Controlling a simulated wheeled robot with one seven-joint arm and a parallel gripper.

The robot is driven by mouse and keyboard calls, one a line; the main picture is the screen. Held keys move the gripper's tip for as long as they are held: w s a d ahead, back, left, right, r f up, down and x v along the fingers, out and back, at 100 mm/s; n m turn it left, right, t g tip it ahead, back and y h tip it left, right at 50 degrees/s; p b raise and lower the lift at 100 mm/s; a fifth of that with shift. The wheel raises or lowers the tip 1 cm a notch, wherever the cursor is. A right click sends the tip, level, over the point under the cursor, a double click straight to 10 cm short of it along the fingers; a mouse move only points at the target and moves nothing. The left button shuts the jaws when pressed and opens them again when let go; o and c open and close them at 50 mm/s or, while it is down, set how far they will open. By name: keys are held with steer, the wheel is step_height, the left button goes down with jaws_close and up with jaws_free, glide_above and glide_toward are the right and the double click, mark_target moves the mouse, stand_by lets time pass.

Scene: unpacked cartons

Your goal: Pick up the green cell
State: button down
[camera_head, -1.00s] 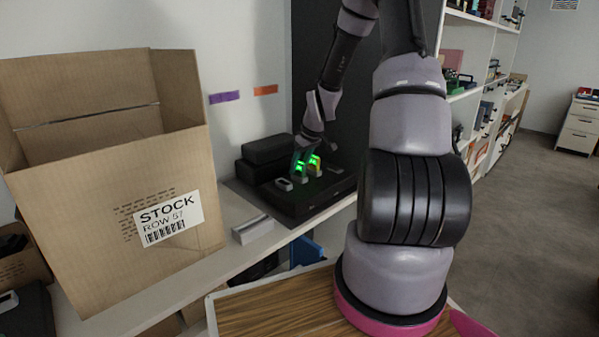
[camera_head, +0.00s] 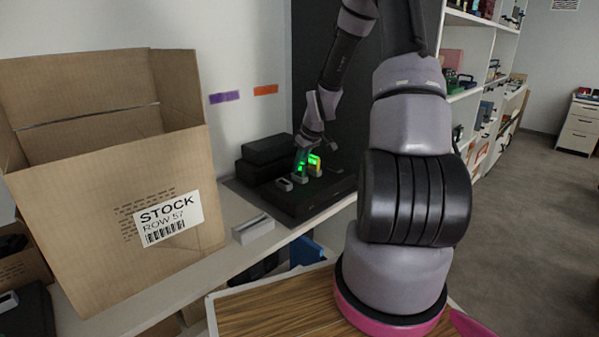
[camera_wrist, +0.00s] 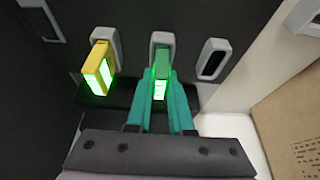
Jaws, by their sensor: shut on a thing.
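The green cell (camera_wrist: 161,62) stands in the middle slot of a dark charging dock in the wrist view, its lower face glowing green. My gripper (camera_wrist: 161,88) has its two teal fingers on either side of the cell and is shut on it. The cell's base still sits at the grey socket rim. In the head view the cell (camera_head: 300,166) is small and partly hidden by my gripper (camera_head: 302,155). The dock (camera_head: 305,205) lies on the white shelf.
A yellow cell (camera_wrist: 98,68) with a green glow stands in the slot to the left. An empty grey socket (camera_wrist: 213,60) is to the right. A large open carton (camera_head: 90,220) stands left of the dock, and a small pale block (camera_head: 253,229) lies between them.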

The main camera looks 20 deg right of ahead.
stand_by(0.8)
step_height(320, 180, up, 10)
steer(key=shift+r, duration=0.1)
stand_by(0.4)
steer(key=shift+a, duration=0.1)
